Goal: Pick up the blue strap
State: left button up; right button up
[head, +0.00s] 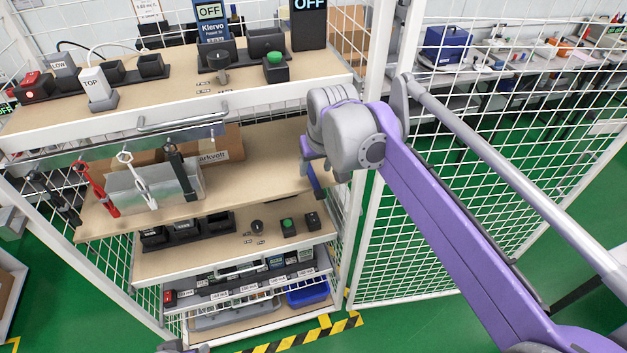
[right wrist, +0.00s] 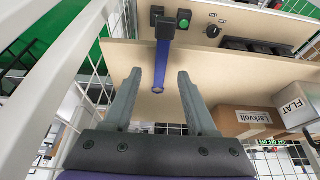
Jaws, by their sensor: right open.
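The blue strap (right wrist: 161,66) shows in the right wrist view as a narrow blue band with a dark block at its upper end and a small ring at its lower end. My right gripper (right wrist: 160,76) is open, with one grey finger on each side of the strap and a visible gap on both sides. In the head view a short length of the blue strap (head: 314,181) shows just below my right gripper (head: 309,152), at the right end of the middle shelf. The fingertips are mostly hidden there behind the grey wrist. My left gripper is not in view.
A red strap (head: 97,188), a white strap (head: 136,180) and a black strap (head: 181,172) hang from the rail at left. A cardboard box (head: 226,145) stands behind. White wire mesh (head: 352,235) closes the shelf's right side, near my right arm.

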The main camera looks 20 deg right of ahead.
aim_at(312, 176)
jog(key=x, duration=0.3)
jog(key=shift+f, duration=0.1)
jog(key=shift+c, duration=0.3)
grip_shut()
